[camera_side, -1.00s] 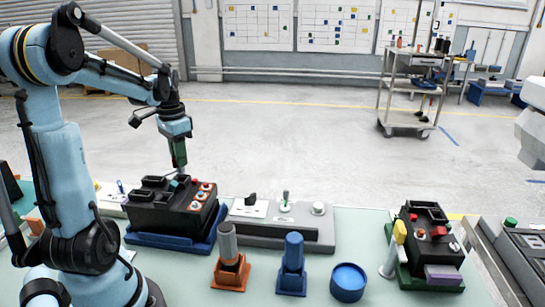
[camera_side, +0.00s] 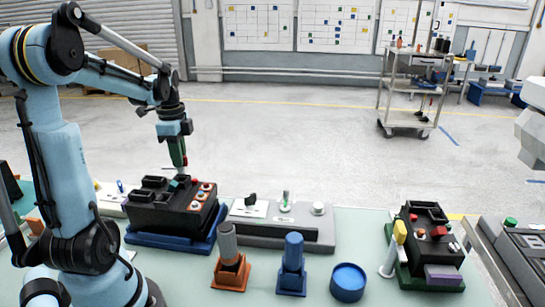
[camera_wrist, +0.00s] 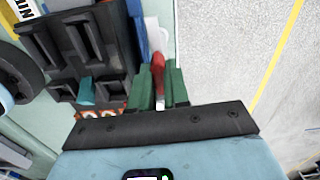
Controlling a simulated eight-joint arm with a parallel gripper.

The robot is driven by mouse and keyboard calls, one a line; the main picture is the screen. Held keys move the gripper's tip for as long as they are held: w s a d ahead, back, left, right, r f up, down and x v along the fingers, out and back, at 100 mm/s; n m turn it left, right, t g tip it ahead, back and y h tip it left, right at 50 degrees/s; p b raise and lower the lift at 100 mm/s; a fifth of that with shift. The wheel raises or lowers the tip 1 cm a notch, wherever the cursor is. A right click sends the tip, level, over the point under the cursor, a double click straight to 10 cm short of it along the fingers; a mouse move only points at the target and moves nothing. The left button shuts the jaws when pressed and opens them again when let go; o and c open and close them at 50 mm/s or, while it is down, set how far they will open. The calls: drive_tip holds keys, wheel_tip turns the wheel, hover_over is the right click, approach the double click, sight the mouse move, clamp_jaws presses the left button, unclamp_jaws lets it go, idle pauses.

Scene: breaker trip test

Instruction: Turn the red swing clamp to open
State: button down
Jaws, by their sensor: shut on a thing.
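The red swing clamp (camera_wrist: 158,68) shows in the wrist view as a red handle with a pale metal end, between the green fingers of my gripper (camera_wrist: 160,83). My gripper is shut on it. In the side view my gripper (camera_side: 182,157) points down just behind the black unit (camera_side: 165,222), with a bit of red at its fingertips. The clamp's pivot and base are hidden in the side view, so I cannot tell its exact swing angle.
The black unit, with red and orange buttons, sits in a blue tray (camera_side: 170,244). A grey panel (camera_side: 285,233) stands to its right. Orange (camera_side: 229,277) and blue (camera_side: 291,281) holders and a blue round dish (camera_side: 348,281) are in front. Another black unit (camera_side: 428,238) is farther right.

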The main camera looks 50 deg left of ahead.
drive_tip(key=shift+m, duration=0.5)
drive_tip(key=c, duration=1.1)
unclamp_jaws()
drive_tip(key=shift+r, duration=0.1)
wheel_tip(320, 180, up, 12)
drive_tip(key=w+d+f+n+t, duration=0.1)
drive_tip(key=d+f+n+t, duration=0.1)
drive_tip(key=d, duration=0.7)
drive_tip(key=w+d+f+n+t, duration=0.2)
drive_tip(key=d+f+n, duration=0.2)
drive_tip(key=d, duration=0.5)
drive_tip(key=w+d+f+n+t, duration=0.1)
drive_tip(key=d+f+n+t, duration=0.2)
drive_tip(key=d, duration=0.7)
drive_tip(key=shift+w+f, duration=0.3)
drive_tip(key=shift+f, duration=0.35)
